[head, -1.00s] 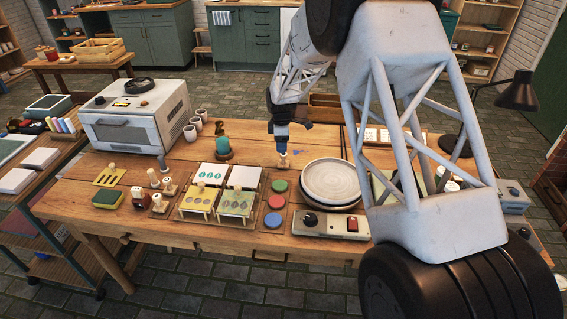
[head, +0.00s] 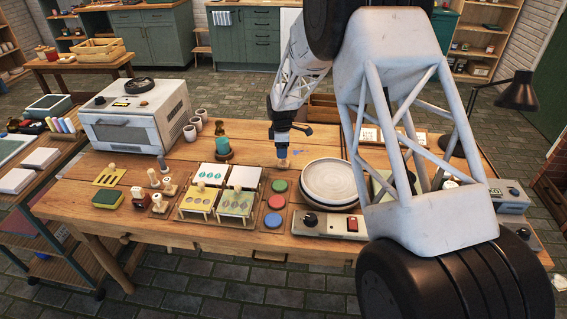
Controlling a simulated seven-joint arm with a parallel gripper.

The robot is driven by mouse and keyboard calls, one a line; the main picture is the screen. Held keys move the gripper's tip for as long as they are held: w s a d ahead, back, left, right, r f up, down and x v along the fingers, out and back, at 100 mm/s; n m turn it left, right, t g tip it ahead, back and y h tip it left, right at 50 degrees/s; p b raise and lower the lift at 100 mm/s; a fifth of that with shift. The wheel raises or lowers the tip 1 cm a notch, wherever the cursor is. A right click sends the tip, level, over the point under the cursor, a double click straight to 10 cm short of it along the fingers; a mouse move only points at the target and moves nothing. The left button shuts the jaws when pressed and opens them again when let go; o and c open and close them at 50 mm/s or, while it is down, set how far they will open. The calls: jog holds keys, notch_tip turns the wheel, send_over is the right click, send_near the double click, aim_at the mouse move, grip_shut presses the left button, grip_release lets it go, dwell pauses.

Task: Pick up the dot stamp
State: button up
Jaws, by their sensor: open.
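My gripper (head: 282,153) points down over the back middle of the table (head: 345,141), left of the round plate (head: 331,178). A small tan piece (head: 283,163) shows right at its fingertips; it may be a stamp, but I cannot tell whether the fingers are around it or above it. The jaws are open. Several small stamps with pale wooden knobs, including one stamp (head: 168,185), stand at the left of the table. Which one is the dot stamp is too small to tell.
Stencil frames (head: 237,200) and red, green and blue pads, such as the blue pad (head: 273,221), lie left of the plate. A control box (head: 322,224) sits in front.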

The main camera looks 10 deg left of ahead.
aim_at(284, 160)
jog(key=shift+s+d+f, duration=0.1)
jog(key=shift+d+f, duration=0.05)
jog(key=shift+f, duration=1.15)
jog(key=shift+d+f, duration=0.15)
jog(key=shift+f, duration=1.1)
jog(key=c, duration=1)
